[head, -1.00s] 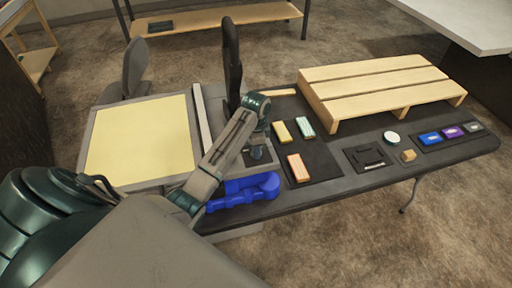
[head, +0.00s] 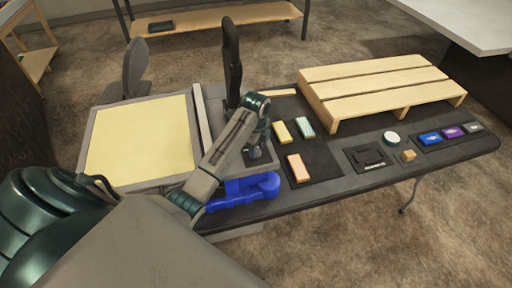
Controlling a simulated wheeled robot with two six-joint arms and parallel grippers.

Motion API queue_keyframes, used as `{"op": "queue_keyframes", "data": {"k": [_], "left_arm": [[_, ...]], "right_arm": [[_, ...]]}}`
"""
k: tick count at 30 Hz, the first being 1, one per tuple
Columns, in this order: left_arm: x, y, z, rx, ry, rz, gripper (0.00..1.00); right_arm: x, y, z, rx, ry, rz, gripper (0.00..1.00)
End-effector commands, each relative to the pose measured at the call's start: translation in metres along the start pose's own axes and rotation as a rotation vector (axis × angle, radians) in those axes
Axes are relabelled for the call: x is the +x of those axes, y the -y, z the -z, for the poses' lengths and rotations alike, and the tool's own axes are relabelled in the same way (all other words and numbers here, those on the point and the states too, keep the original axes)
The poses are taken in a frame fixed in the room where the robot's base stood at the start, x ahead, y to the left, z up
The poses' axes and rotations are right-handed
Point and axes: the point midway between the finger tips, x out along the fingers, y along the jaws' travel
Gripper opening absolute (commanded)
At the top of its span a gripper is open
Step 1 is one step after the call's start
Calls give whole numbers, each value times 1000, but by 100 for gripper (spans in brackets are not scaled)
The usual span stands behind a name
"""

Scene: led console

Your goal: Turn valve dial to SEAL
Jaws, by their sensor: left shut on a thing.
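My left gripper (head: 255,153) points down at a grey panel (head: 262,165) near the middle of the table. It is shut on a small dark thing there, which seems to be the valve dial. The fingers and wrist hide most of it, so I cannot read its setting or any SEAL mark. My right gripper is not in view.
A blue object (head: 245,190) lies just in front of the panel. A yellow-topped board (head: 140,138) is at left, and a tall dark upright shape (head: 232,65) stands behind. Coloured blocks lie on a dark mat (head: 322,160) at right, before a wooden pallet (head: 375,85).

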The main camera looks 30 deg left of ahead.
Motion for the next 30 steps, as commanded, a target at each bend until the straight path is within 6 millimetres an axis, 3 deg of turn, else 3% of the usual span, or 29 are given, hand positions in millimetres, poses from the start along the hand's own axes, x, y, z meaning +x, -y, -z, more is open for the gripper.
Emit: {"op": "queue_keyframes", "data": {"k": [14, 15, 18, 26, 30], "left_arm": [[-2, 1, 0, 15, 0, 4, 12], [-2, 1, 0, 15, 0, 4, 39], [-1, 1, 0, 14, 0, 3, 57], [-1, 1, 0, 13, 0, 1, 57], [-10, 6, -2, 11, 0, 3, 57]], "right_arm": [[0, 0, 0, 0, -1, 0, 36], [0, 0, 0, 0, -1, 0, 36], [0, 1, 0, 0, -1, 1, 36], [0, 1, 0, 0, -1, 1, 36], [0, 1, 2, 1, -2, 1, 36]]}}
